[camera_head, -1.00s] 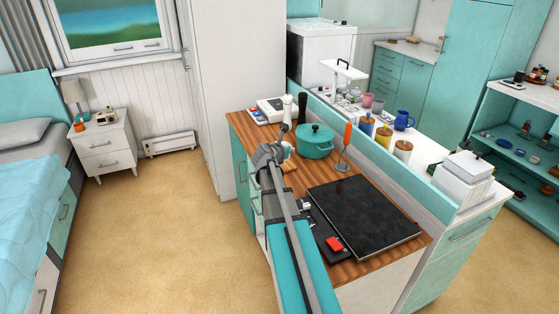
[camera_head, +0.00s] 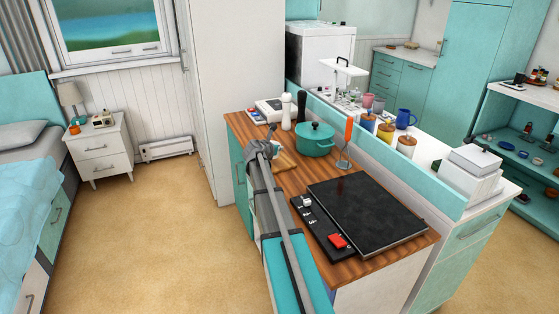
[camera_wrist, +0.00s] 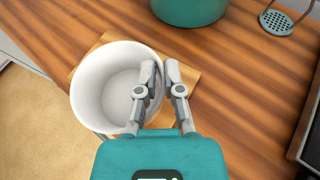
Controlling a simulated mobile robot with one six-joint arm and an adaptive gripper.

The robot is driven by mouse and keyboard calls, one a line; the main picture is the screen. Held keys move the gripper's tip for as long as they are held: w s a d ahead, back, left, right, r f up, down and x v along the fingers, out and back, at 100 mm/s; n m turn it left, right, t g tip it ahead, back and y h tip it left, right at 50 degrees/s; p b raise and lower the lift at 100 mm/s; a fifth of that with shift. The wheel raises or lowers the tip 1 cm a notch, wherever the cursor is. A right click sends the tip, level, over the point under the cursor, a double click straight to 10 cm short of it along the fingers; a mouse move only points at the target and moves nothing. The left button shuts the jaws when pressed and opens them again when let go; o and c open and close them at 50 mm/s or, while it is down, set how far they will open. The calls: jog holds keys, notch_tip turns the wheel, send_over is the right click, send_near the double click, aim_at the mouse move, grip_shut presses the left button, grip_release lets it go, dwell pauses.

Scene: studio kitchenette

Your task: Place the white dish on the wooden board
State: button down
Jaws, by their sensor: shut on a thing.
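The white dish (camera_wrist: 118,88) is a round, deep, empty bowl, upright in the wrist view. My gripper (camera_wrist: 161,74) is shut on its right wall, with one finger inside the rim and one outside. The wooden board (camera_wrist: 189,77) is a light square on the counter, partly covered by the dish and fingers. The dish overlaps the board's left part and extends past its left edge; I cannot tell whether they touch. In the head view my gripper (camera_head: 266,148) is at the counter's left side, beside the board (camera_head: 286,161), and mostly hides the dish.
A teal pot (camera_head: 316,140) stands just behind the board, with white and black mills beyond it. An orange-handled utensil (camera_head: 347,140) stands to the right. A black cooktop (camera_head: 365,220) fills the front of the wooden counter (camera_head: 360,178). The counter's left edge is close to the dish.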

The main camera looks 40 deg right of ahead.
jog(key=shift+w+f, duration=0.15)
jog(key=shift+f, duration=0.1)
jog(key=shift+w+d+f+b, duration=0.15)
jog(key=shift+w+f+b, duration=0.25)
jog(key=shift+f+b, duration=1.55)
jog(key=shift+b, duration=0.1)
jog(key=c, duration=0.8)
grip_release()
jog(key=shift+o, duration=0.2)
jog(key=shift+s+r, duration=0.1)
jog(key=p+v, duration=0.4)
jog(key=v, duration=0.8)
jog(key=shift+p, duration=0.35)
